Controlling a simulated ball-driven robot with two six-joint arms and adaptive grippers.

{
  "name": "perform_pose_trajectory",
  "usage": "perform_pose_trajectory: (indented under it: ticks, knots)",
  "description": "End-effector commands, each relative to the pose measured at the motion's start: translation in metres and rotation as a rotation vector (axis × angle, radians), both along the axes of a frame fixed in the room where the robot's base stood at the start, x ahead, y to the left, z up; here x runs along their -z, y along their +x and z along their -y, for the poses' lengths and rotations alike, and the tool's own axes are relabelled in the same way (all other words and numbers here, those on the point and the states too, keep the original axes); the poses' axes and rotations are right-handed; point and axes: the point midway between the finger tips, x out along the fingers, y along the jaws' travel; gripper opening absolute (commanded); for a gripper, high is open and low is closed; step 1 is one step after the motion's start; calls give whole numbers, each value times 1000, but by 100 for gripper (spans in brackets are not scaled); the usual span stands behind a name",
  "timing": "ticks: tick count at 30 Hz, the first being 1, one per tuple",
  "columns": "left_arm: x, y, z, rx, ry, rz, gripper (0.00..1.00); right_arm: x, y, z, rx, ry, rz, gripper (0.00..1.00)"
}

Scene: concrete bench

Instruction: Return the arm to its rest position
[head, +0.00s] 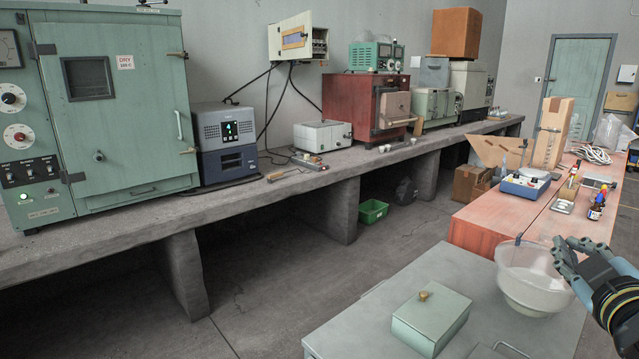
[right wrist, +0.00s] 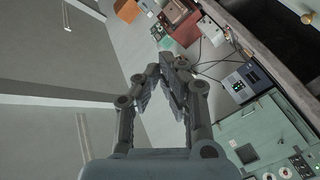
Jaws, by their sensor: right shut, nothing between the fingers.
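My right gripper (head: 562,250) is at the right edge of the head view, its arm coming in from the right. Its fingers are closed together and nothing shows between them. In the head view it overlaps the right rim of a translucent white bowl (head: 530,285); I cannot tell how far it is above or in front of the bowl. In the right wrist view the gripper (right wrist: 170,72) also has its fingertips close together and empty, with the bench equipment beyond. My left gripper is in neither view.
A pale green lidded box (head: 425,330) with a brass knob stands left of the bowl on a grey-green surface (head: 395,290). A reddish bench (head: 490,215) behind holds a blue device (head: 525,185) and small bottles (head: 597,205). A concrete bench (head: 120,225) with ovens runs along the wall.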

Motion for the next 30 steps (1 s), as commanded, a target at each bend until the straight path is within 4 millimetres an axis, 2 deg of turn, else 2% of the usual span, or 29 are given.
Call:
perform_pose_trajectory:
  ticks: [1,3,6,9,15,21,30]
  knots:
    - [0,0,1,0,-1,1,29,20,-30,1,83,118,-87,0]
    - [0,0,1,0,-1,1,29,47,-70,-2,177,264,-228,0]
    - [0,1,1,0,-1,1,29,76,-119,-17,251,413,-409,0]
    - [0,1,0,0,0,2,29,93,-157,-35,281,512,-555,0]
    - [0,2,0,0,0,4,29,109,-220,-70,296,640,-791,0]
    - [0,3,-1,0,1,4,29,110,-275,-102,277,724,-992,0]
    - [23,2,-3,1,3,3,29,216,-260,-94,302,725,-1023,0]
